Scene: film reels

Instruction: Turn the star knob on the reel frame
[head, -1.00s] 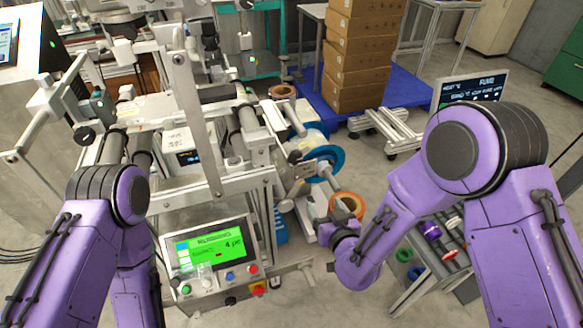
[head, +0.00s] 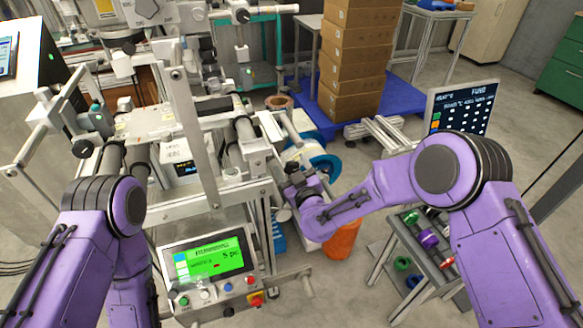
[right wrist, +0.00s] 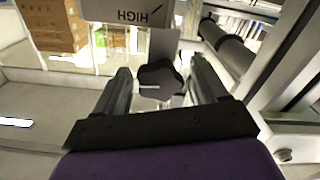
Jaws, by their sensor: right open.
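The star knob (right wrist: 160,80) is a dark, lobed disc in the middle of the right wrist view. My right gripper (right wrist: 158,68) is open, with one finger on each side of the knob. Gaps show between the fingers and the knob, so I see no grip on it. In the head view, my right gripper (head: 290,182) is at the right side of the reel frame (head: 222,188), and the knob cannot be made out clearly there. My left arm comes in at the left, but its gripper is not visible.
A sign marked HIGH (right wrist: 128,12) is just beyond the knob. A roller (right wrist: 228,45) lies to its right. A control panel with a green screen (head: 208,258) is at the frame's front.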

